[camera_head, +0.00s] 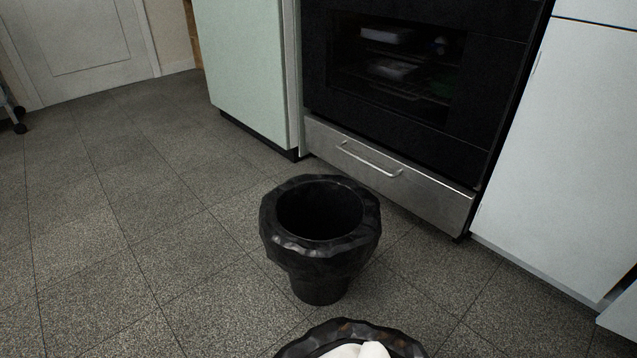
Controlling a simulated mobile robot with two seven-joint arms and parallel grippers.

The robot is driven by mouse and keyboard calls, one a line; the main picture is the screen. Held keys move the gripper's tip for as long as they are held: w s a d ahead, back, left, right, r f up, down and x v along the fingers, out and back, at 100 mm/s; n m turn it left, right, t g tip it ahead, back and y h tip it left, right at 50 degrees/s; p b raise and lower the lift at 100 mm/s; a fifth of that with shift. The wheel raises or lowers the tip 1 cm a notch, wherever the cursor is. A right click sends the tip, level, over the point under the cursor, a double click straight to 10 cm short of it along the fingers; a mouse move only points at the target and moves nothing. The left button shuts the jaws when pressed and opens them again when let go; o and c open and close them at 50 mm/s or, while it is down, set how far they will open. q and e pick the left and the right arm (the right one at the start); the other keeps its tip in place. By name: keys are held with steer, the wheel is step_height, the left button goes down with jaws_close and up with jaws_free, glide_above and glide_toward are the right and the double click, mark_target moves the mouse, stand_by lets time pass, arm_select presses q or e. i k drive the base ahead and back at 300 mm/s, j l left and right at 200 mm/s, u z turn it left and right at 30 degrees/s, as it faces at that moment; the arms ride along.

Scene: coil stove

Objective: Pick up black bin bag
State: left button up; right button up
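A black bin lined with a black bin bag (320,262) stands upright on the floor in the middle of the head view. The bag is folded over the rim in a thick, crumpled collar, and its opening faces up with a dark interior. A second black, crumpled rim (310,343) shows at the bottom edge, mostly cut off. A white rounded shape (362,351) lies within that rim; I cannot tell what it is. I can make out neither of my grippers.
A black oven (400,75) with a steel drawer (385,172) stands behind the bin. A pale green cabinet (245,70) is left of it and a white cabinet (560,150) right.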

mark_target(321, 230)
steer(key=i+j+z, duration=0.2)
steer(key=i+j, duration=0.15)
steer(key=i, duration=0.25)
steer(key=i+j+z, duration=0.2)
steer(key=i+j, duration=0.2)
steer(key=i, duration=0.15)
